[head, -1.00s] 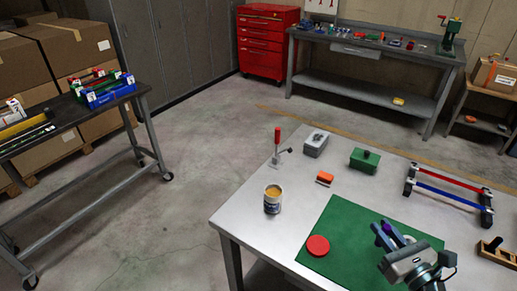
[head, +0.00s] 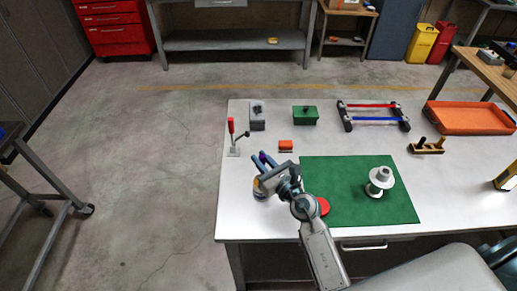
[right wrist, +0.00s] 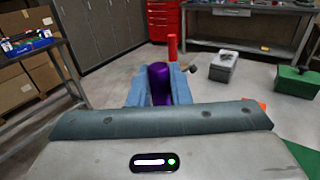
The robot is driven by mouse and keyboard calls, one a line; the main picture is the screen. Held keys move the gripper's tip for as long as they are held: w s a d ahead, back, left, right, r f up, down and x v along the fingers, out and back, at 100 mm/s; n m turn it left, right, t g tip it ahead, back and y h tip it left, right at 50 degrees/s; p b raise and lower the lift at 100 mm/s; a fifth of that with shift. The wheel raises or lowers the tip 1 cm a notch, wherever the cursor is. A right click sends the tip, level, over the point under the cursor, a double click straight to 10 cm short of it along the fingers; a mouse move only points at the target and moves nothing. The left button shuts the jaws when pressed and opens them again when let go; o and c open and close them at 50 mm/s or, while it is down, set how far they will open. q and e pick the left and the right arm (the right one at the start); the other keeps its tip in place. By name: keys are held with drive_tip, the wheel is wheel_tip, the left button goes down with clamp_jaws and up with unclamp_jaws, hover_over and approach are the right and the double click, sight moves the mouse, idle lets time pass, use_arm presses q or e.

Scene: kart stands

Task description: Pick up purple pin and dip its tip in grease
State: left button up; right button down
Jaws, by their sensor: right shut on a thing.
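My right gripper (head: 264,162) is shut on the purple pin (head: 262,157), above the table's left part. In the right wrist view the purple pin (right wrist: 158,82) stands between the two blue fingers. Its lower end is hidden there by the gripper body. The grease can (head: 257,190) stands on the table just under the gripper, mostly covered by it in the head view. I cannot tell whether the pin's tip touches the grease. My left gripper is not in view.
The table's left edge is close to the can.

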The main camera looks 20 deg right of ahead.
drive_tip(key=shift+d+f, duration=0.1)
drive_tip(key=shift+f, duration=0.2)
drive_tip(key=shift+d+f+b, duration=0.1)
drive_tip(key=shift+f+b, duration=0.2)
drive_tip(key=shift+b, duration=0.3)
drive_tip(key=f+b, duration=0.4)
drive_tip(key=shift+a, duration=0.2)
drive_tip(key=shift+f+b, duration=0.45)
drive_tip(key=shift+b, duration=0.25)
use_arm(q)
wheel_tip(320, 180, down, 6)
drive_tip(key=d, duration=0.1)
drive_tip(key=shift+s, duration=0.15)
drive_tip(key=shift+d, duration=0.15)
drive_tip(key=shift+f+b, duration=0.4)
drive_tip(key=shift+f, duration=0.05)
use_arm(e)
drive_tip(key=shift+f, duration=0.5)
drive_tip(key=shift+f, duration=0.1)
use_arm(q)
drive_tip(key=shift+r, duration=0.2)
